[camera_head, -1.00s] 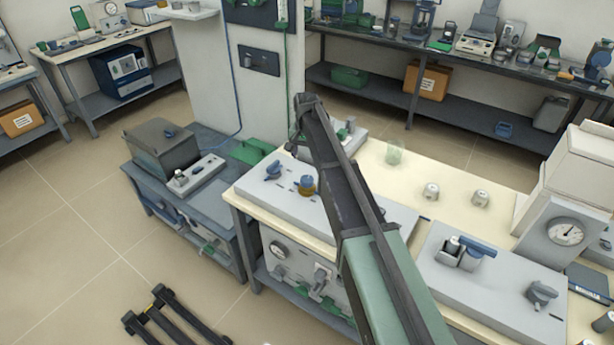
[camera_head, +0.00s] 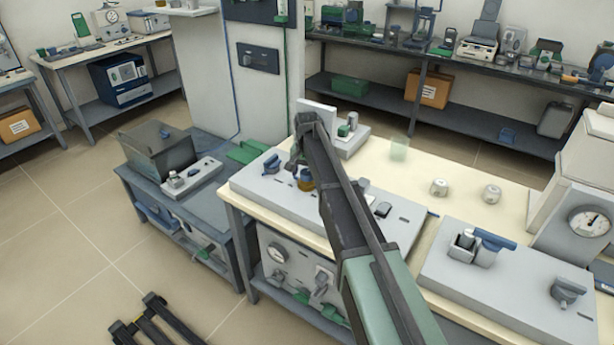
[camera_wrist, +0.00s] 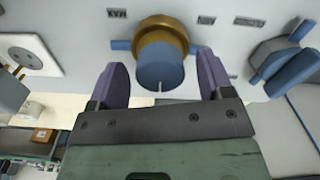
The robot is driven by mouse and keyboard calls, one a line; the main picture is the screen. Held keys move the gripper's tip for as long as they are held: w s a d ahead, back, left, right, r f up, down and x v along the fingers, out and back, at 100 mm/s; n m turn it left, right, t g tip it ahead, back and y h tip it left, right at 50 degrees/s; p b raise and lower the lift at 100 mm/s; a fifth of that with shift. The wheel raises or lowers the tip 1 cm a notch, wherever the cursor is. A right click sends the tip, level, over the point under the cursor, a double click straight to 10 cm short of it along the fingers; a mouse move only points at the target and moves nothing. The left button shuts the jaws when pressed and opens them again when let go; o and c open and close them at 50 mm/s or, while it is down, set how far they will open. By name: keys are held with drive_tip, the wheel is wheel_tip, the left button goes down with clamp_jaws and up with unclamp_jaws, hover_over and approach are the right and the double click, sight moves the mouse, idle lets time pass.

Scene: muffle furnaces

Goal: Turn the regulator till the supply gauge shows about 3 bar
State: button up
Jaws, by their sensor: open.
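The regulator is a blue knob (camera_wrist: 160,68) with a brass collar, on a pale panel. In the head view the regulator (camera_head: 306,185) shows only partly beside my arm's end. My gripper (camera_wrist: 163,80) is open, with one purple finger on each side of the blue knob. Gaps show between the fingers and the knob, so I see no grip on it. A white-faced round gauge (camera_wrist: 20,54) is at the left of the wrist view; its reading is too small to tell, and I cannot tell whether it is the supply gauge.
A blue-handled valve (camera_wrist: 288,78) stands right of the knob in the wrist view; it also shows in the head view (camera_head: 271,164). Another panel (camera_head: 440,262) and a dial gauge (camera_head: 588,221) are further right. Two pale pots (camera_head: 439,187) stand behind on the cream bench.

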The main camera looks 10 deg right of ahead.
sight(307, 172)
drive_tip(key=c, duration=0.9)
drive_tip(key=shift+c, duration=0.2)
drive_tip(key=o, duration=0.9)
drive_tip(key=shift+o, duration=0.2)
wheel_tip(307, 172, up, 11)
drive_tip(key=p, duration=1)
drive_tip(key=shift+p, duration=0.4)
drive_tip(key=shift+f, duration=0.1)
